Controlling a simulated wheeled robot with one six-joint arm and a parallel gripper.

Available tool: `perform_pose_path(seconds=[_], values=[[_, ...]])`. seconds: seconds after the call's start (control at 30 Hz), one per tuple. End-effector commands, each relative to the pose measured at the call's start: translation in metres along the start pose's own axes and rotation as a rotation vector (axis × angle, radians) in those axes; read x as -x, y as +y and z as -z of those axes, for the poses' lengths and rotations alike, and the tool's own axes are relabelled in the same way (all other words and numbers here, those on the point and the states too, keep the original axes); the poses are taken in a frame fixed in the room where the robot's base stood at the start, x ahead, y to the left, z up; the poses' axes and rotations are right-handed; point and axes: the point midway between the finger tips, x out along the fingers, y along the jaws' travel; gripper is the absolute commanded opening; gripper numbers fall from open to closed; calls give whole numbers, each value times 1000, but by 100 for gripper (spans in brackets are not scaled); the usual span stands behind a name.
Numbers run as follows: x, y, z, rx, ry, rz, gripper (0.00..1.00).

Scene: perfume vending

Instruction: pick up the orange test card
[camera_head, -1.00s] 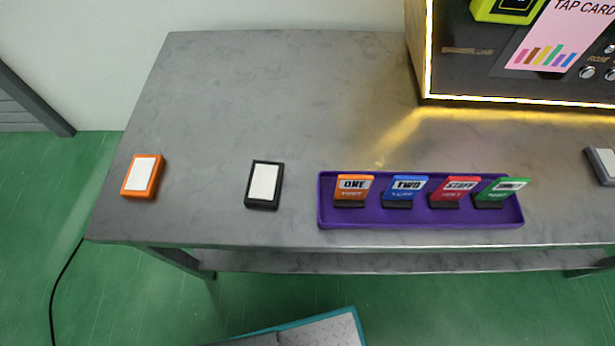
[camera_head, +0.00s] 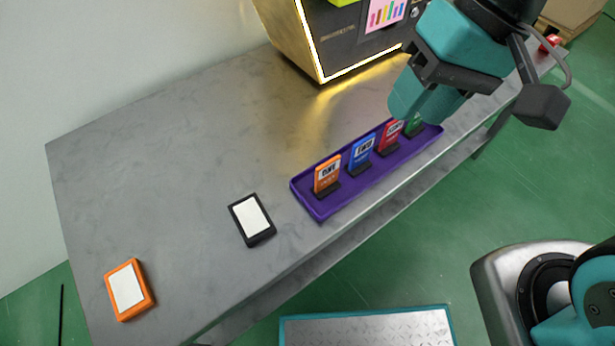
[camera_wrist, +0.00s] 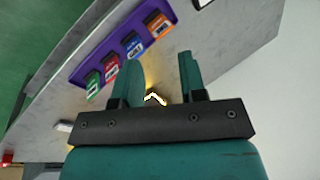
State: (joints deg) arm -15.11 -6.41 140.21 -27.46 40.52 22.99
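The orange card marked ONE (camera_head: 327,176) stands upright in a dark holder at the left end of the purple tray (camera_head: 318,211). In the wrist view the orange card (camera_wrist: 158,24) is near the top, beyond my fingertips. My gripper (camera_head: 424,105) is above the tray's right end in the head view, partly covering the green card (camera_head: 415,126). In the wrist view its two teal fingers (camera_wrist: 158,72) are apart with nothing between them. The orange card is clear of the gripper.
The blue card (camera_head: 362,154) and red card (camera_head: 390,134) stand between the orange and green ones. A black block (camera_head: 252,218) and an orange block (camera_head: 129,289), both white-topped, lie left on the grey table (camera_head: 190,150). A lit machine (camera_head: 318,45) stands behind the tray.

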Motion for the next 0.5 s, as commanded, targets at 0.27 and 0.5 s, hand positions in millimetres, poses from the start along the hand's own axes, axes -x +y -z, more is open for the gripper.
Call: perform_pose_path(seconds=[0.27, 0.5], values=[[-28, -4, 78, -813, -113, -45, 38], [-57, 0, 104, -1168, -145, -90, 38]])
